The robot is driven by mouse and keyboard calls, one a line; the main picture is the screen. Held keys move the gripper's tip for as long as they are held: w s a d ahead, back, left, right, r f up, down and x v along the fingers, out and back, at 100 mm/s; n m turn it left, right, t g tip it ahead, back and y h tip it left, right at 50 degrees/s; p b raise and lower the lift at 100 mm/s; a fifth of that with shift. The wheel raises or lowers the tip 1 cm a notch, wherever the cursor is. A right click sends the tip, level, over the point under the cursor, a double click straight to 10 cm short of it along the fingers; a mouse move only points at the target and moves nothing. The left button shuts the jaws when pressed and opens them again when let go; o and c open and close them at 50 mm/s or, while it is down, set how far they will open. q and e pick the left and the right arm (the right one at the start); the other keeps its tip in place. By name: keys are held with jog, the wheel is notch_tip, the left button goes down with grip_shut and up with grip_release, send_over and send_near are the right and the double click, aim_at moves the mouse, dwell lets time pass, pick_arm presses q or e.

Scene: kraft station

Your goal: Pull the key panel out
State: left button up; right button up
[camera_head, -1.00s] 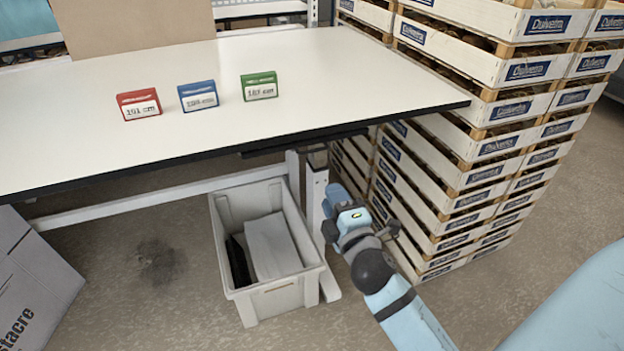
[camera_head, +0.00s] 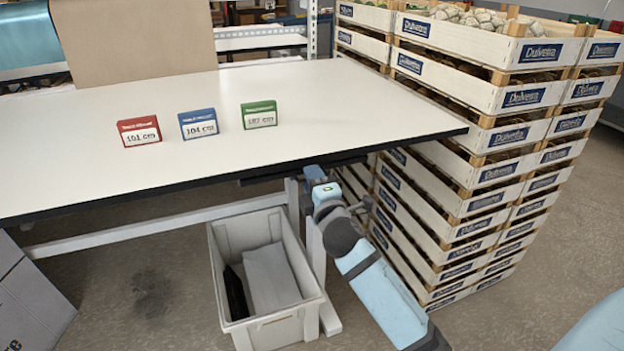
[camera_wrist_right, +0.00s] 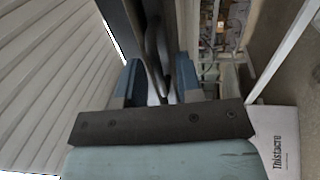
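The key panel (camera_head: 268,174) looks like a thin dark strip under the front edge of the white table, toward its right end. My right gripper (camera_head: 313,176) is raised at the underside of the table, close against this strip. In the right wrist view, its two blue fingers (camera_wrist_right: 160,72) stand apart, with dark curved pieces between them. I cannot tell whether the fingers touch these pieces. A long dark bar (camera_wrist_right: 122,28) runs just beyond the left finger. The fingertips are mostly hidden in the head view. My left gripper is not in view.
The table (camera_head: 80,130) carries red (camera_head: 139,131), blue (camera_head: 198,124) and green (camera_head: 259,115) label blocks. A grey crate (camera_head: 275,328) stands beneath it beside a table leg. A tall stack of white crates (camera_head: 470,172) rises close on the right. A carton (camera_head: 30,300) sits at the lower left.

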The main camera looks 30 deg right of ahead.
jog(key=shift+w+r, duration=0.1)
jog(key=shift+w, duration=0.15)
grip_shut()
pick_arm(q)
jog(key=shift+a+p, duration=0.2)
jog(key=shift+p, duration=0.55)
pick_arm(e)
jog(key=r+v, duration=0.1)
jog(key=v, duration=0.7)
jog(key=shift+s, duration=0.2)
jog(key=shift+r, duration=0.15)
grip_release()
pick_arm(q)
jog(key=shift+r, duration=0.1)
